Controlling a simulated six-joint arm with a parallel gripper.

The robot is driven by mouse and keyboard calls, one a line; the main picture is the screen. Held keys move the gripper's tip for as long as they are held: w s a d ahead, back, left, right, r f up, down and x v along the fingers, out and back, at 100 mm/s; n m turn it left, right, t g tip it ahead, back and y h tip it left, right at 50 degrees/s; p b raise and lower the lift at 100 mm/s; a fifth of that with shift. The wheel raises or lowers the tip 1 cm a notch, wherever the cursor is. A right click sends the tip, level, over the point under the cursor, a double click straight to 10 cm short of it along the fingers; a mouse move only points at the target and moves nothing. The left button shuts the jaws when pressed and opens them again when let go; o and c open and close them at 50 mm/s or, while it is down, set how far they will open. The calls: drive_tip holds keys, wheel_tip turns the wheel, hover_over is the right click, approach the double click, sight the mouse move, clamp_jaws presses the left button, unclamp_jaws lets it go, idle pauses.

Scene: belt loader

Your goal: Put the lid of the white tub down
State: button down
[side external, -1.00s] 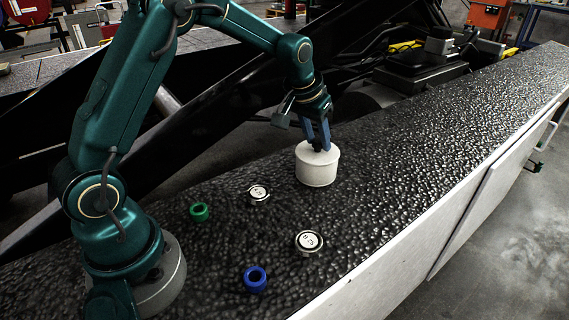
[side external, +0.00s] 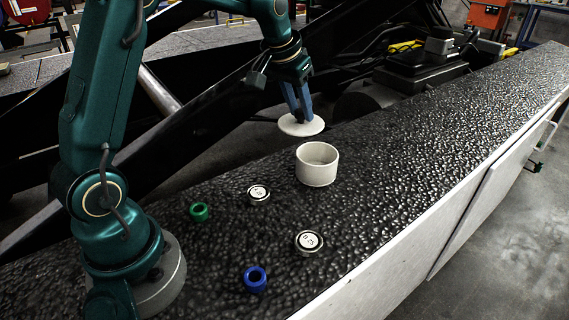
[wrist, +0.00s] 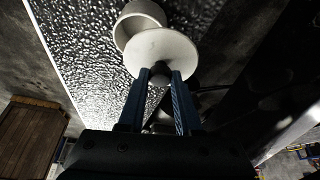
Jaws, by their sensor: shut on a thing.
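The white tub (side external: 317,172) stands upright and open on the black textured belt, and its inside looks empty. Its white lid (side external: 290,126) is off, held flat in the air behind and to the left of the tub. My gripper (side external: 301,116) is shut on the lid's dark knob. In the wrist view the knob (wrist: 160,75) sits between the blue fingers. There the lid (wrist: 172,50) overlaps part of the tub (wrist: 135,18) from the camera's side.
The black belt (side external: 420,150) has free room to the right of the tub. In front of the tub lie a green ring (side external: 199,211), a blue ring (side external: 255,280) and two round white-topped pieces with dark print, one smaller (side external: 259,193) and one larger (side external: 309,241).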

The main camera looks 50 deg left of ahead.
drive_tip(key=s+a+r, duration=0.4)
drive_tip(key=a, duration=0.2)
drive_tip(key=m+h, duration=0.3)
drive_tip(key=m, duration=0.5)
approach(321, 128)
drive_tip(key=x, duration=0.5)
drive_tip(key=shift+f, duration=0.2)
drive_tip(key=shift+m, duration=0.5)
drive_tip(key=w+d+f, duration=0.1)
drive_tip(key=d+f, duration=0.2)
drive_tip(key=d, duration=0.1)
drive_tip(key=w+d+f, duration=0.1)
drive_tip(key=d+f, duration=0.1)
drive_tip(key=d, duration=0.3)
drive_tip(key=w+d+f, duration=0.1)
drive_tip(key=d+f, duration=0.2)
drive_tip(key=d, duration=0.2)
drive_tip(key=shift+w+d+f, duration=0.2)
drive_tip(key=shift+w+f, duration=0.1)
drive_tip(key=shift+w, duration=0.1)
drive_tip(key=shift+f, duration=2)
drive_tip(key=shift+f, duration=0.15)
drive_tip(key=c, duration=0.6)
unclamp_jaws()
